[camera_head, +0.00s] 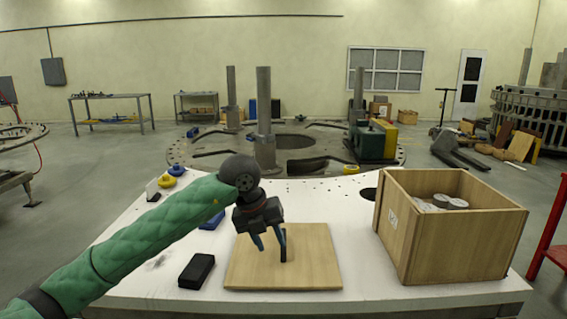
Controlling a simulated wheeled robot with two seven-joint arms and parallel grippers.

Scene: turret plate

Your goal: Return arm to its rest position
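My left arm comes in from the left in a green padded sleeve. Its gripper (269,244) points down over a square wooden board (310,270) on the white table. Its two blue fingertips are apart, with nothing seen between them. A small dark upright piece (284,246) stands on the board, right by the right fingertip; I cannot tell whether they touch. My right gripper is not in view.
A black block (197,271) lies left of the board. A blue item (211,219) sits partly behind my arm. An open wooden crate (404,241) with round pieces (440,201) stands at the right. Yellow (166,182) and blue (177,170) items lie at the back left.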

